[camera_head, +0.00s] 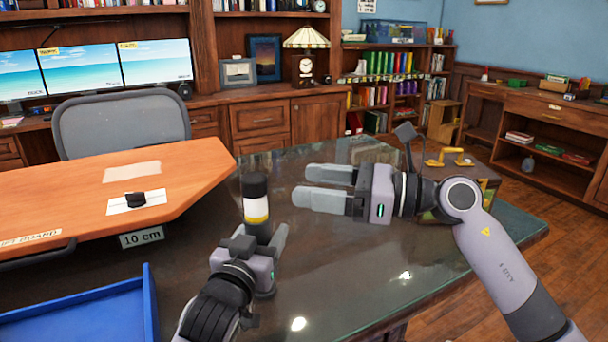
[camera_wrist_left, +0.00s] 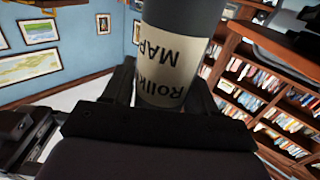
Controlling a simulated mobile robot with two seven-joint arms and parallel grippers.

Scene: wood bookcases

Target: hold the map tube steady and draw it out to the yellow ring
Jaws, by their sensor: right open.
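In the left wrist view the tube (camera_wrist_left: 170,75) shows a cream label with upside-down "MAP" lettering. My left gripper (camera_head: 260,236) has one finger on each side of the tube's lower part and appears shut on it. The tube's lowest end is hidden behind this gripper. My right gripper (camera_head: 304,184) is open and empty, level, with its fingers pointing left. It is to the right of the tube's top and apart from it.
A blue tray (camera_head: 80,315) is at lower left. A case with a yellow handle (camera_head: 449,158) stands behind my right arm. The desk's right front is clear.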

